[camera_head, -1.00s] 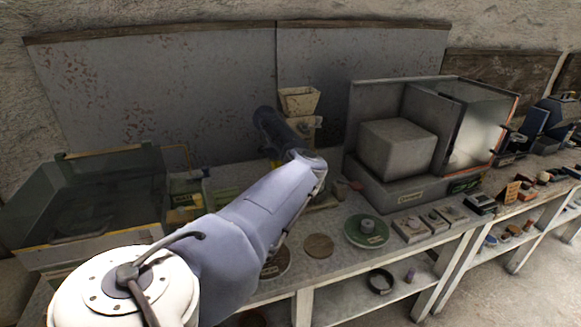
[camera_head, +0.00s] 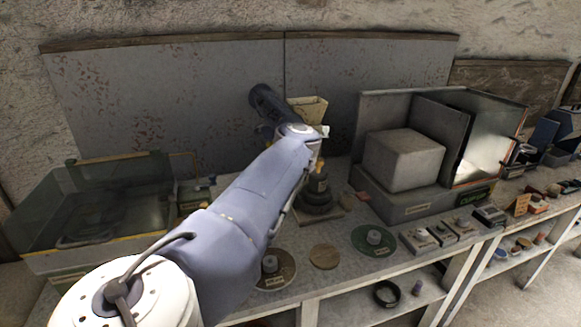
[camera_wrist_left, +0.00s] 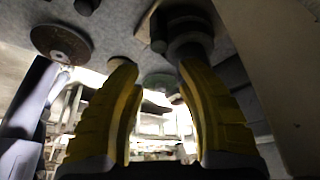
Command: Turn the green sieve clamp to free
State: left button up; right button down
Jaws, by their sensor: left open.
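I cannot make out the green sieve clamp in either view. A dark round stacked device (camera_head: 317,205) stands on the bench behind my left forearm, partly hidden by it. A dark knobbed shape (camera_wrist_left: 190,38), perhaps the same device, shows in the left wrist view just beyond the right-hand finger. My left gripper (camera_wrist_left: 157,70) has its two yellow fingers apart, with nothing visible between them. In the head view my arm largely hides this gripper. My right gripper is not in view.
A cream hopper (camera_head: 308,108) stands behind my arm. A large grey box housing (camera_head: 400,160) is to the right. A glass-sided tank (camera_head: 105,210) is at the left.

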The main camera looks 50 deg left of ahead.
pick_arm(q)
jog(key=shift+s+a+r, duration=0.1)
jog(key=shift+a+r, duration=0.1)
jog(key=shift+r, duration=0.4)
